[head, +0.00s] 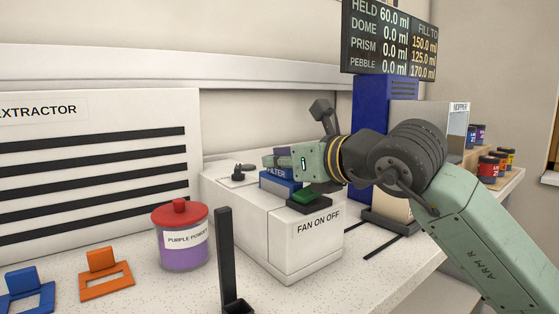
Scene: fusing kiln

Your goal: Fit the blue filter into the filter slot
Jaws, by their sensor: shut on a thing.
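The blue filter (281,186) is a small blue block with a "FILTER" label, at the top of the white fan box (290,243). My gripper (270,160) reaches in from the right, just above and at the filter, and is shut on it. The fingers partly cover the filter's upper part. The filter slot is hidden by the filter and gripper, so I cannot tell whether the filter is in it or just above it.
A green fan button (307,196) sits close right of the filter. A black post (229,265) and a purple powder jar (181,238) stand in front and left. An orange handled frame (105,275) and a blue one (27,292) lie farther left. A tall blue box (371,108) stands behind my arm.

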